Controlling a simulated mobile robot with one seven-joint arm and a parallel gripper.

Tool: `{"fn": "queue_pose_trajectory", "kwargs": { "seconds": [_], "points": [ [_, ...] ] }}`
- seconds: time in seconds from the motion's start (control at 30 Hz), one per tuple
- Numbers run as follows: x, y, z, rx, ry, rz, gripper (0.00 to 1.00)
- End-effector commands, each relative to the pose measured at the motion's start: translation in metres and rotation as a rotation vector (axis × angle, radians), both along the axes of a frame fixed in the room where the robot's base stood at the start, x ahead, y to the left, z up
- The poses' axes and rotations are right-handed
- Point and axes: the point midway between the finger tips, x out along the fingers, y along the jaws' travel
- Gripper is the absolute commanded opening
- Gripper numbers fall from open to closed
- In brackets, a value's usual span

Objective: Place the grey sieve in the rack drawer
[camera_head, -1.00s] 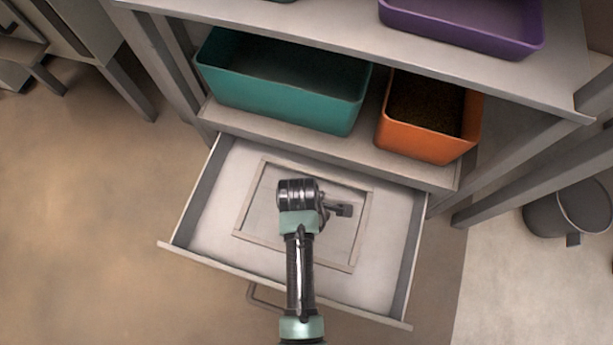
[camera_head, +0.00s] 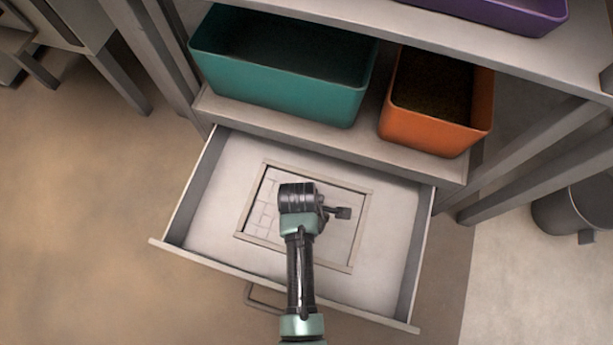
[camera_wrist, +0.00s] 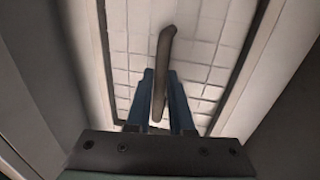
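The grey sieve (camera_head: 252,205) is a rectangular frame with a pale gridded mesh. It lies flat within the outline of the open rack drawer (camera_head: 207,215), slightly turned; I cannot tell whether it touches the drawer floor. In the wrist view its mesh (camera_wrist: 205,55) and a dark bar-like handle (camera_wrist: 162,60) show. My gripper (camera_wrist: 161,82) has its two blue fingers close on either side of this handle and looks shut on it. In the head view my wrist (camera_head: 298,200) is over the middle of the sieve and hides part of it and the fingers.
A teal bin (camera_head: 280,95) and an orange bin (camera_head: 435,130) stand on the shelf just above the drawer. A purple tray (camera_head: 500,12) is on the upper shelf. Rack legs (camera_head: 530,160) and a dark bucket (camera_head: 575,215) are at the right.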

Motion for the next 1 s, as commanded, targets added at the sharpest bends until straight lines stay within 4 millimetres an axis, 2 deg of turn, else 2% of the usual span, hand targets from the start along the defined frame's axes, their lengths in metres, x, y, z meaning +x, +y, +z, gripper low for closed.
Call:
{"fn": "queue_pose_trajectory", "kwargs": {
  "seconds": [0.03, 0.1, 0.13, 0.47, 0.67, 1.0],
  "points": [
    [0.0, 0.0, 0.0, 0.0, 0.0, 0.0, 0.31],
    [0.0, 0.0, 0.0, 0.0, 0.0, 0.0, 0.44],
    [0.0, 0.0, 0.0, 0.0, 0.0, 0.0, 0.47],
    [0.0, 0.0, 0.003, 0.0, -0.001, 0.0, 0.47],
    [-0.004, 0.001, 0.03, 0.0, -0.001, 0.001, 0.47],
    [-0.016, 0.005, 0.093, 0.0, 0.0, 0.001, 0.47]
  ]
}}
